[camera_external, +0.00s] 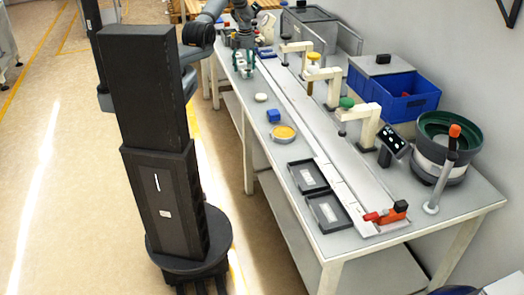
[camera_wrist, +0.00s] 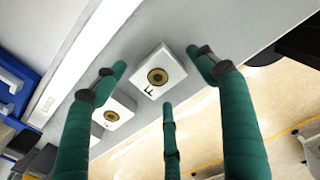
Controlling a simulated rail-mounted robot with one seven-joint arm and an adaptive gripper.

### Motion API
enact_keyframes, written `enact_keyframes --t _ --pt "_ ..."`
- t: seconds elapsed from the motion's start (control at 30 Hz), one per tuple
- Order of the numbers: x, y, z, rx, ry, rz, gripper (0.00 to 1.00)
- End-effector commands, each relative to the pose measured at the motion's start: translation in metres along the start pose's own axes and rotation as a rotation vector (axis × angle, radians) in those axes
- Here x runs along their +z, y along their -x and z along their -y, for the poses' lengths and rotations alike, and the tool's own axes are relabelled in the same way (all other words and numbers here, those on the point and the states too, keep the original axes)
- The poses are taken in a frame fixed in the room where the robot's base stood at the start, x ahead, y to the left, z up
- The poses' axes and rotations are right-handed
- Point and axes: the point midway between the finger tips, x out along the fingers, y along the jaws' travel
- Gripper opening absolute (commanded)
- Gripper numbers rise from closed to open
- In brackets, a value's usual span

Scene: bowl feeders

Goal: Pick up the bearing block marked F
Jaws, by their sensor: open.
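The bearing block marked F (camera_wrist: 150,86) is a white square block with a brass ring in its top face. It lies on the grey table top in the wrist view. My gripper (camera_wrist: 160,74) has three green fingers, spread open around the view of this block, with nothing held. The fingertips appear above the block, and I see no contact. In the external view my gripper (camera_external: 243,62) is low over the far end of the table, and the marked block cannot be made out there.
A second similar block (camera_wrist: 112,113) sits beside the marked one, partly behind a finger; its letter is unclear. A long pale conveyor (camera_external: 325,128) runs alongside. Blue bins (camera_external: 405,106) stand across the conveyor.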

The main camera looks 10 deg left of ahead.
Motion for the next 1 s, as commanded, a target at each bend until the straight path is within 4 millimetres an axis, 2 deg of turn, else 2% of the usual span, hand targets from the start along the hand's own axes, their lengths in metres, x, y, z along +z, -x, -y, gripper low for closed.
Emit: enact_keyframes --t 0.2,1.0 --pt "0.0004 -0.0002 -0.0003 0.001 0.0 0.001 0.71" --pt "0.0 -0.0001 -0.0003 0.001 0.0 0.0 0.24"
